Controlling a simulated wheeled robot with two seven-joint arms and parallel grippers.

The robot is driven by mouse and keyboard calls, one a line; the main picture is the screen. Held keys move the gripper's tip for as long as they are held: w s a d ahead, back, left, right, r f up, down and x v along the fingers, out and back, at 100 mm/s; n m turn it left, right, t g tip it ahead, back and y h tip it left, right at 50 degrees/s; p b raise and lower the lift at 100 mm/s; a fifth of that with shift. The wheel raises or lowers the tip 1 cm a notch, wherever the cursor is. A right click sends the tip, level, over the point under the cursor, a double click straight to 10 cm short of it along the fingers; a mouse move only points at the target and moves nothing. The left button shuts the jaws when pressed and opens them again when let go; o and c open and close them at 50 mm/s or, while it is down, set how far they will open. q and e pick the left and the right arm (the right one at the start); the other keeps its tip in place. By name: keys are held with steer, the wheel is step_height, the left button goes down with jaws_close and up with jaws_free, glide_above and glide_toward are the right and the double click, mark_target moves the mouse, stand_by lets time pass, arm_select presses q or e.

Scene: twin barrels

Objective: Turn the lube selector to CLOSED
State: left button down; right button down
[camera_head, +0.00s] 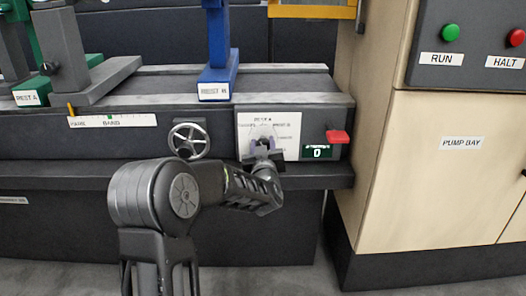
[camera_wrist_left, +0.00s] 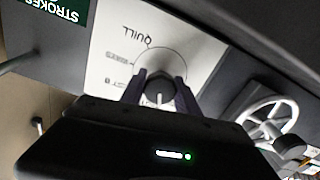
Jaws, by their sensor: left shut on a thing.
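My left gripper (camera_head: 264,146) reaches a white selector plate (camera_head: 287,122) on the front of the dark bench. In the left wrist view the fingers (camera_wrist_left: 160,86) are shut on a dark round knob (camera_wrist_left: 159,98), one on each side. The same plate (camera_wrist_left: 112,45) appears upside down there, with "QUILL" and an arc around the knob. In the head view its top label seems to read "POST A"; the smaller words are unclear. I can read no "LUBE" or "CLOSED" label in either view. The gripper hides part of the knob and its pointer. My right gripper is out of view.
A handwheel (camera_head: 189,140) is left of the plate. A red lever (camera_head: 338,136) and a counter showing 0 (camera_head: 318,152) are right of it. A blue post (camera_head: 218,60) stands above. The pump bay cabinet (camera_head: 440,170) with RUN and HALT buttons borders the right.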

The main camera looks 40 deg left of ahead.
arm_select(q)
steer(key=shift+f+n+b, duration=0.25)
steer(key=shift+n+b, duration=0.8)
steer(key=shift+n, duration=0.15)
steer(key=shift+r+n+b, duration=0.15)
steer(key=shift+n+b, duration=0.6)
steer(key=shift+n, duration=0.35)
steer(key=c, duration=0.9)
jaws_free()
steer(key=shift+r, duration=0.1)
steer(key=p+v, duration=0.1)
steer(key=v, duration=0.6)
steer(key=shift+s+d+p, duration=0.3)
steer(key=shift+p, duration=0.05)
